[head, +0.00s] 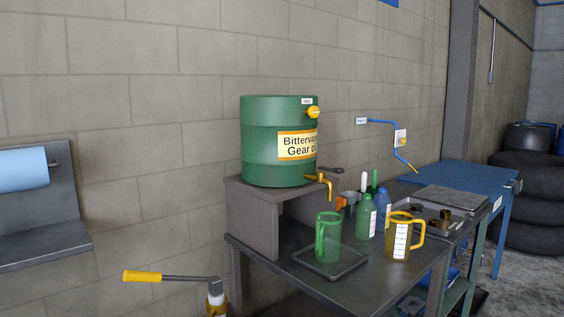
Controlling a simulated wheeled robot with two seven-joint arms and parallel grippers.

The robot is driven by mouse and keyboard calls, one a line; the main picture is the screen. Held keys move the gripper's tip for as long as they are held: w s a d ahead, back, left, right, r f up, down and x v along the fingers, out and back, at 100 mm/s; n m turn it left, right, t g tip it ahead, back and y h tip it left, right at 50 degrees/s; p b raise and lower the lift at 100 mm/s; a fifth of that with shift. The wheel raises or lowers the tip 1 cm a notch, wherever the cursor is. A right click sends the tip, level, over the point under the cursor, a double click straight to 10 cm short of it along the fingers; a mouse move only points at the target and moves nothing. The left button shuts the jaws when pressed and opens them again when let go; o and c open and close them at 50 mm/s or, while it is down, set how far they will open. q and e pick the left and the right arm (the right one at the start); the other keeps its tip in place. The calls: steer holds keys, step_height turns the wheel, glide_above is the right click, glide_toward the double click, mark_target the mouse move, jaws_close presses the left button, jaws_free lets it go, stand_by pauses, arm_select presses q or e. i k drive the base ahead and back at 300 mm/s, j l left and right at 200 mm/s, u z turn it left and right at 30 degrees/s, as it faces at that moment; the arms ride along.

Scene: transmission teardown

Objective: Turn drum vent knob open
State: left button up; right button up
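The green drum (262,145), labelled as gear oil, stands upright on a grey stand (252,226) on the bench. Its yellow vent knob (313,112) sits on the upper right side of the drum, beside a small white label (307,100). I cannot tell from this view whether the knob is open or closed. A brass-coloured tap (320,181) comes out near the drum's bottom right. Neither of my grippers shows in the head view.
A green jug (328,240) stands on a dark tray (350,263) below the tap. A yellow jug (398,240), a green bottle (366,216) and a blue bottle (382,209) stand to the right. A yellow-handled lever (142,276) is at the lower left.

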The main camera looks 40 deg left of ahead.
mark_target(314, 112)
steer(key=i+l, duration=0.3)
steer(key=u, duration=1.3)
